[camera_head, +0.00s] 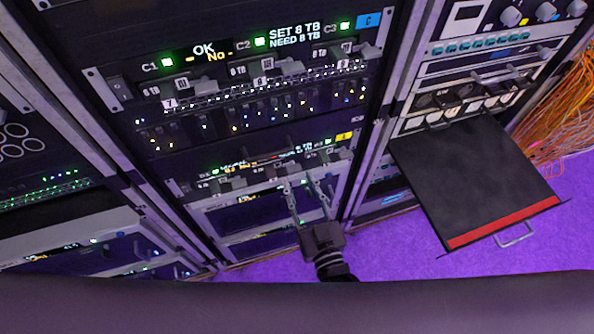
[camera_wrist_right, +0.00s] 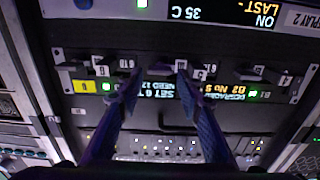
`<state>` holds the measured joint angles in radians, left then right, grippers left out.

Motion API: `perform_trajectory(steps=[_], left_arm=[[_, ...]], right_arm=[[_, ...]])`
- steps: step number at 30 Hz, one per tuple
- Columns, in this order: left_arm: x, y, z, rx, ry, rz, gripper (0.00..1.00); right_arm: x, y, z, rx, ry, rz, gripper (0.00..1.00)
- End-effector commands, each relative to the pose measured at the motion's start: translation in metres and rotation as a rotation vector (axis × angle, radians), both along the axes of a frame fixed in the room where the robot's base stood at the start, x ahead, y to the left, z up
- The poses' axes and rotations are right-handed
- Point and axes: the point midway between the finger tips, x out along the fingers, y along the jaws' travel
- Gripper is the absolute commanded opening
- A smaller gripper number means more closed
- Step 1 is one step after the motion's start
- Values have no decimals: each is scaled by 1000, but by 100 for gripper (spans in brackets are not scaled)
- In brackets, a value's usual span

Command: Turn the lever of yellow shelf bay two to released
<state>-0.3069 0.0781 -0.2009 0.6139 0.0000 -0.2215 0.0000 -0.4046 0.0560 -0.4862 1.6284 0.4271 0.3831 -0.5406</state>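The yellow-tagged shelf (camera_head: 250,165) is a dark strip low in the middle rack, with its yellow tag (camera_head: 344,136) at the right end. The right wrist view shows it upside down, with the yellow tag (camera_wrist_right: 84,86) at left and a small display (camera_wrist_right: 228,93) whose text includes B2 and "DEGRADED". My right gripper (camera_head: 300,182) is in front of this shelf. Its fingers (camera_wrist_right: 160,74) are apart, around the middle bay's dark handle or lever (camera_wrist_right: 160,62). I cannot tell whether they touch it. The lever's position is unclear. My left gripper is not in view.
A blue-tagged shelf (camera_head: 262,90) with C1, C2 and C3 labels sits above. A black pull-out tray (camera_head: 475,175) with a red edge juts from the right rack. Orange cables (camera_head: 565,115) hang at far right. The purple floor (camera_head: 400,260) is clear between the rack and me.

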Motion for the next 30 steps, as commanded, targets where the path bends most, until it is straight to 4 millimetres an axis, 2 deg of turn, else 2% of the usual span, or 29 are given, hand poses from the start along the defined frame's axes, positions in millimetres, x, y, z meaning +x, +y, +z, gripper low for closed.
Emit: perform_trajectory(steps=[1,6,17,25,30], left_arm=[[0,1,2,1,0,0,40],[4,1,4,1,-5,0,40],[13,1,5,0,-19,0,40],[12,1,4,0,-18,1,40],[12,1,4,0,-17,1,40]], right_arm=[[9,3,2,1,-2,0,33],[27,9,0,0,1,0,33],[32,10,-1,0,2,1,33],[32,10,-1,-1,2,1,4],[32,10,-1,5,4,1,2]])
